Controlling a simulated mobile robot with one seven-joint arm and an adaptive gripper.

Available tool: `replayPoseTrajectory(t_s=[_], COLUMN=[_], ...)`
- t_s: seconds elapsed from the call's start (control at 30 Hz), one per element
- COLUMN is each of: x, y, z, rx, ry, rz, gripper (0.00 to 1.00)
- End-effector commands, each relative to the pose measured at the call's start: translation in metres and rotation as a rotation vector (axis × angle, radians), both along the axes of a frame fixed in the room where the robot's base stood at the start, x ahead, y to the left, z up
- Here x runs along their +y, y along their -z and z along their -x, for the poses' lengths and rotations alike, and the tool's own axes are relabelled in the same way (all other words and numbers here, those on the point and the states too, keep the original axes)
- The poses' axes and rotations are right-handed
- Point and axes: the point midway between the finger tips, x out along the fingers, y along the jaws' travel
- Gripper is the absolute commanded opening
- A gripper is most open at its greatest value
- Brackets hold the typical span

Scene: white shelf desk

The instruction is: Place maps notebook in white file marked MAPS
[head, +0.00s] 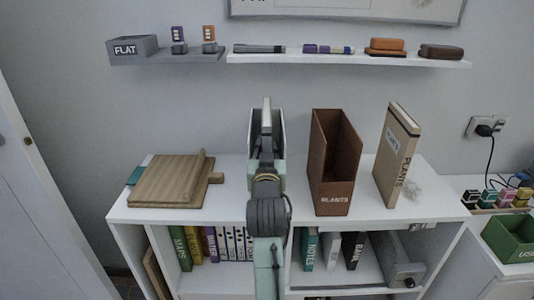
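A green book (180,248) with "MAPS" on its spine stands at the left end of a row in the lower left compartment of the white desk. My arm rises through the middle of the view, and my gripper (267,115) is above the desk top, far from that book. Its fingers are too small and overlapped to tell whether they are open or shut. A pale-edged upright shape (252,125) with a dark inside shows behind my gripper. It may be the white file, but my arm covers most of it and no MAPS label is visible.
A brown file (333,165) marked PLANTS and a tan PLANTS book (396,155) stand right of my arm on the desk top. A wooden board (170,182) lies at left. A wall shelf (350,60) with small items hangs above.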

Motion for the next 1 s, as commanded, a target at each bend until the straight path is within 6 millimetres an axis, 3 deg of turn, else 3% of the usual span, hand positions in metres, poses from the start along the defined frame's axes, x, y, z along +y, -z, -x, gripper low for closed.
replayPoseTrajectory(t_s=[0.3, 0.33, 0.43, 1.0], x=[-0.0001, -0.0001, -0.0001, -0.0001], y=[0.0025, 0.0032, 0.0029, -0.0002], z=[-0.0002, -0.0006, -0.0007, -0.0019], rx=[0.0, 0.004, 0.004, 0.004], ry=[0.0, 0.0, 0.0, 0.0], rz=[0.0, 0.0, 0.0, 0.0], gripper=[0.0, 0.2, 0.26, 0.26])
